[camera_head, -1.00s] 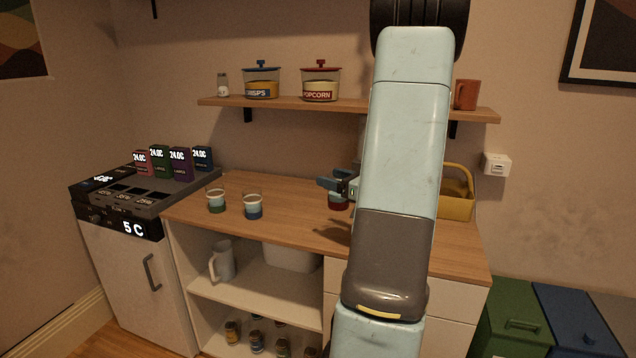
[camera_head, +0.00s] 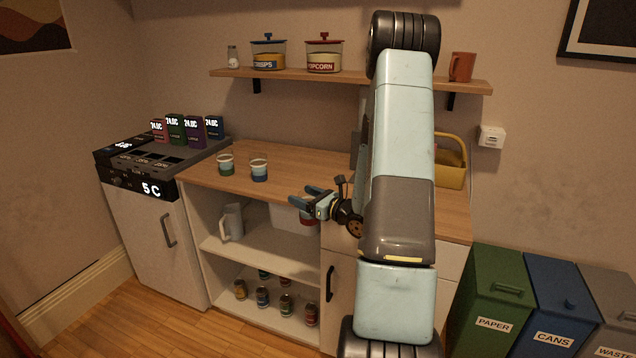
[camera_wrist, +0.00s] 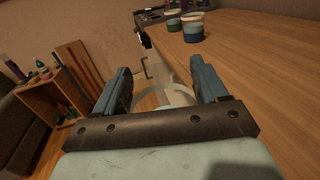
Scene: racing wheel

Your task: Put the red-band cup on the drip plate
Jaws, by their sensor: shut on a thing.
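My gripper (camera_head: 309,197) is shut on the red-band cup (camera_head: 307,217), whose dark red band shows just below the fingers. It holds the cup in the air in front of the counter's front edge. In the wrist view, a pale clear rim (camera_wrist: 150,103) shows between the two fingers of my gripper (camera_wrist: 160,92); the red band is hidden there. I cannot make out the drip plate; a grey upright shape (camera_head: 356,148) at the back of the counter is mostly hidden behind my arm.
A green-band cup (camera_head: 226,166) and a blue-band cup (camera_head: 259,170) stand on the wooden counter (camera_head: 300,160). Open shelves below hold a grey jug (camera_head: 232,222) and several small jars. A yellow basket (camera_head: 451,165) stands at the right. The counter's middle is clear.

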